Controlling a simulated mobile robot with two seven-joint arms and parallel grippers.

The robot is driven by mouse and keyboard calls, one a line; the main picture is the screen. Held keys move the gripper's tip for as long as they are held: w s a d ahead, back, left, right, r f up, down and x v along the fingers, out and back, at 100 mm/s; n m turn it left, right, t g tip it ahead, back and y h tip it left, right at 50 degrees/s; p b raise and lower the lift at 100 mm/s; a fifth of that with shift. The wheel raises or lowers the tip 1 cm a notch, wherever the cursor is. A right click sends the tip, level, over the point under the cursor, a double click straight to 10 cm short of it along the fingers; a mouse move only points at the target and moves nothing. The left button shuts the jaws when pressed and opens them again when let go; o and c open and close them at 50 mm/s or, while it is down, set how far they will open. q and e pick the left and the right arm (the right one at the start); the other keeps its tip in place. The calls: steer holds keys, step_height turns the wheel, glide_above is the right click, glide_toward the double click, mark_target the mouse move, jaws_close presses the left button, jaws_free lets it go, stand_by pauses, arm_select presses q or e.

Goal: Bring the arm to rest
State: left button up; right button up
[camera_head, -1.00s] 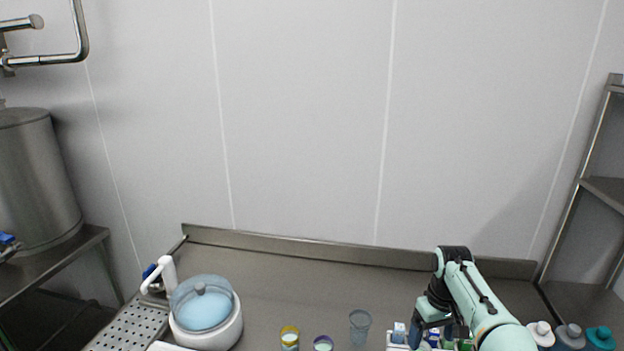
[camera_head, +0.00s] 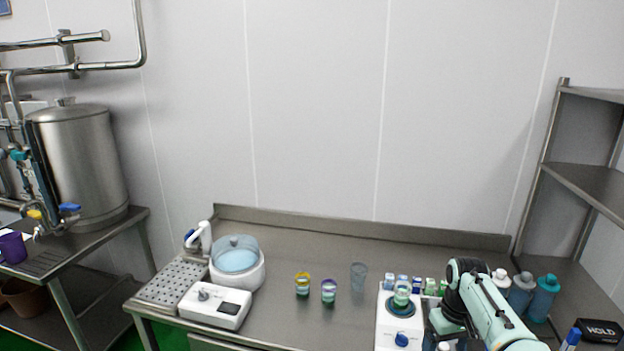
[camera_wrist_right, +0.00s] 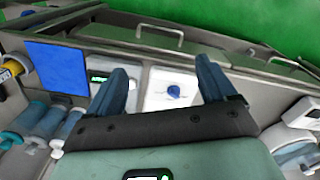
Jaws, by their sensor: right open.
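My right arm (camera_head: 490,310) comes in from the lower right in the head view, bent over the right part of the steel bench (camera_head: 330,240). Its gripper hangs low near the front of the bench, and its fingertips are hard to make out there. In the right wrist view the two blue-grey fingers of the gripper (camera_wrist_right: 163,70) stand apart with nothing between them. Beyond them show a white device with a blue knob (camera_wrist_right: 173,91) and the bench front with drawer handles. My left gripper is not in view.
The white device (camera_head: 400,325) bears a jar near the arm. Several small bottles stand behind it, and larger bottles (camera_head: 522,290) stand to the right. Two jars (camera_head: 303,287) and a clear cup (camera_head: 358,276) stand mid-bench. A lidded pot (camera_head: 237,272) is at left.

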steer(key=s+a+f+m+y, duration=0.1)
steer(key=s+a+f, duration=0.15)
steer(key=f, duration=1.05)
steer(key=s+a+f+y, duration=0.1)
steer(key=s+a+f, duration=0.15)
steer(key=f, duration=1.05)
steer(key=s+a+f+m+y, duration=0.1)
steer(key=s+a+f, duration=0.3)
steer(key=s+f, duration=0.25)
steer(key=s+a+f+m, duration=0.1)
steer(key=s+a+f, duration=0.2)
steer(key=s+f, duration=0.35)
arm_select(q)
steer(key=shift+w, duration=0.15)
arm_select(e)
steer(key=s+a+m, duration=0.2)
steer(key=s+a, duration=0.3)
steer(key=s, duration=0.8)
steer(key=shift+s+a+f+m+y, duration=0.2)
steer(key=shift+f+m+y, duration=0.2)
